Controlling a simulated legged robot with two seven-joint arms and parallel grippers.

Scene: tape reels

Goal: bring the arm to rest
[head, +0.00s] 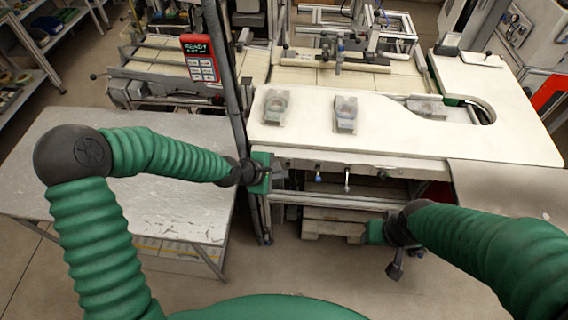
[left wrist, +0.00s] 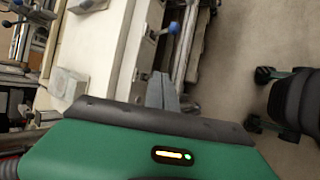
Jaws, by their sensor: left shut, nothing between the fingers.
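My left gripper (head: 275,174) hangs at the front left edge of the white table, its green palm close to the table's side. In the left wrist view its grey fingers (left wrist: 162,92) are together with nothing between them.
The white table (head: 310,135) bears grey holders (head: 276,106), (head: 345,113) and (head: 427,108). A grey metal table (head: 190,205) stands at left under my left arm. A dark post (head: 228,80) with a red sign (head: 200,58) rises beside my left gripper.

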